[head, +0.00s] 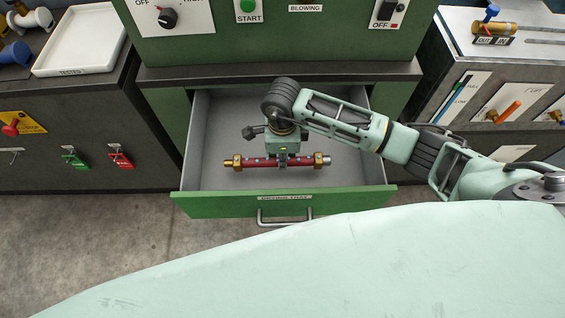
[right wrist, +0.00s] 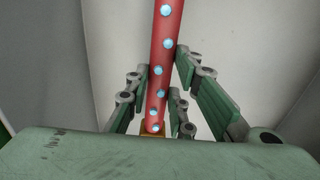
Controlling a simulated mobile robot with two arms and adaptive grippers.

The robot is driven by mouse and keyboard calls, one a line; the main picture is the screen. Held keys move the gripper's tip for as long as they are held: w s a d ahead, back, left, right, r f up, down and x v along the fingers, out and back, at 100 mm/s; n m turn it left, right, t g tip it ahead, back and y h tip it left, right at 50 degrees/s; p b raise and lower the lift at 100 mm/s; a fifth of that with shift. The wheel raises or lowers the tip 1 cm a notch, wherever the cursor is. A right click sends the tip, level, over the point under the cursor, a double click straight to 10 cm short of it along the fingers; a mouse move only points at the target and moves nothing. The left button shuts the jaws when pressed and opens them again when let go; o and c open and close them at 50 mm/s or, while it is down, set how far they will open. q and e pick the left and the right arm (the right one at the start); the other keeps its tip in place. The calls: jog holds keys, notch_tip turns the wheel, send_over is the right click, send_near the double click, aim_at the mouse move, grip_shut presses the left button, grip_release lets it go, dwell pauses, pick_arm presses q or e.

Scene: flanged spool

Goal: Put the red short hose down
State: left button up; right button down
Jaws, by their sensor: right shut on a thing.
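The red short hose (head: 254,163) has pale blue dots and brass fittings at its ends. It lies crosswise within the open drawer (head: 350,165), behind the green front. My right gripper (head: 283,160) points down and is shut on the hose near its middle. I cannot tell whether the hose touches the drawer floor. In the right wrist view the hose (right wrist: 166,35) runs between the fingers of the right gripper (right wrist: 160,72); its far end is out of that view. My left gripper is not in view.
The drawer's green front (head: 230,206) has a label and a metal handle (head: 284,218). No other objects show in the drawer. A white tray (head: 80,40) stands on the left cabinet.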

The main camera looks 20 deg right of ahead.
notch_tip(320, 180, down, 3)
jog(key=shift+f+b, duration=0.1)
jog(key=shift+b, duration=0.85)
jog(key=shift+f, duration=0.3)
jog(key=shift+r, duration=0.1)
jog(key=c, duration=1.5)
grip_release()
jog(key=shift+c, duration=0.2)
